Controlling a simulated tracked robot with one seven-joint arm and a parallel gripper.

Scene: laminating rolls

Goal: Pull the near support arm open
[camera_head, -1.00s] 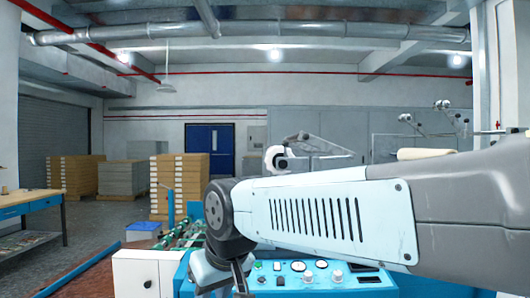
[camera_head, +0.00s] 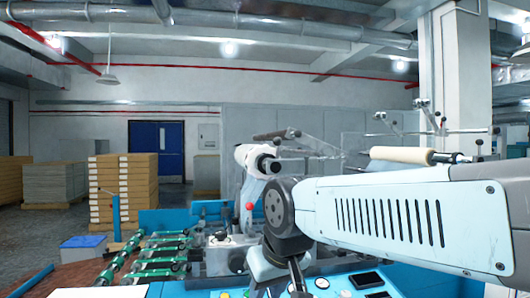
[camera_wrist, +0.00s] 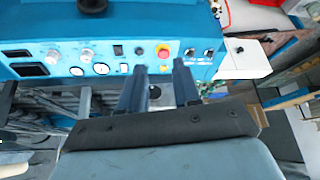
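In the head view, a cream roll (camera_head: 401,155) lies on a shaft at the right, behind my arm. A white rounded machine part (camera_head: 258,160) stands left of it, just behind my arm's dark joint. I cannot tell which part is the near support arm; much of the machine's right side is hidden by my arm. In the wrist view, my gripper (camera_wrist: 158,76) shows two dark fingers, spread apart with nothing between them. They point toward the blue control panel (camera_wrist: 30,70) with its knobs, gauges and red button.
Green-and-metal rollers (camera_head: 160,258) lie left of the machine. A white box (camera_wrist: 243,60) adjoins the panel in the wrist view. Open floor shows at the left.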

